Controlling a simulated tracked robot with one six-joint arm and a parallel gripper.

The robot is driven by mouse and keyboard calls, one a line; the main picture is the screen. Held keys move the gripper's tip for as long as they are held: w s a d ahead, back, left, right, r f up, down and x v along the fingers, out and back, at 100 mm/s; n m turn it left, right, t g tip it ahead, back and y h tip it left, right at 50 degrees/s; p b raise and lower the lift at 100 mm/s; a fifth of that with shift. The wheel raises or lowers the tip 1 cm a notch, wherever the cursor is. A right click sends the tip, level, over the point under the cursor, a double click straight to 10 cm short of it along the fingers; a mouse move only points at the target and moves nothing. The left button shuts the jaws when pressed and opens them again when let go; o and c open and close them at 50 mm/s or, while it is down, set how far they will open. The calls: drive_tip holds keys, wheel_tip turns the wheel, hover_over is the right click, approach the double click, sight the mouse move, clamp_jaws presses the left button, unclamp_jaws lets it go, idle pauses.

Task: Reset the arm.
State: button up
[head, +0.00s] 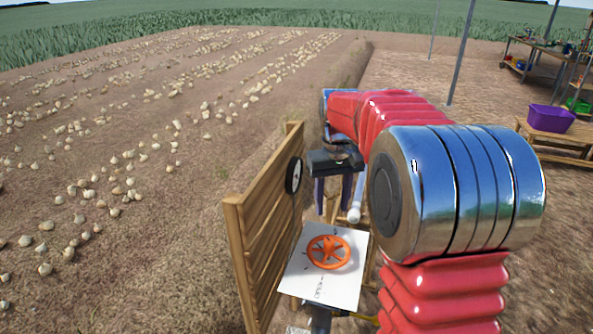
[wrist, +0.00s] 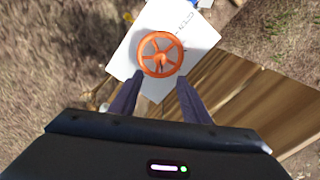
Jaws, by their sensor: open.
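My red and chrome arm reaches forward over the stand in the head view. My gripper (head: 334,192) hangs at its far end, pointing down, its dark fingers partly seen. In the wrist view my gripper (wrist: 158,90) has its two fingers apart with nothing between them. Beyond the fingertips is an orange handwheel (wrist: 160,54) on a white panel (wrist: 201,35). In the head view the orange handwheel (head: 328,252) lies on the white panel (head: 345,286), nearer than the gripper and apart from it.
A wooden board wall (head: 262,235) with a round dial (head: 293,175) stands left of the panel. A purple bin (head: 551,118) sits on a wooden bench (head: 556,147) at right, near a workbench (head: 543,62). Onions lie in rows across the field at left.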

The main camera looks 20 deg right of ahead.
drive_tip(key=s+a+r+t, duration=0.1)
drive_tip(key=s+a, duration=0.5)
drive_tip(key=s, duration=0.6)
drive_tip(key=s+a+r+t, duration=0.1)
drive_tip(key=s+a+t, duration=0.3)
drive_tip(key=s, duration=0.9)
drive_tip(key=shift+s+a+r+n+t, duration=0.15)
drive_tip(key=shift+s+a+n+t, duration=0.2)
drive_tip(key=shift+a, duration=0.65)
drive_tip(key=shift+w, duration=0.1)
idle(2.4)
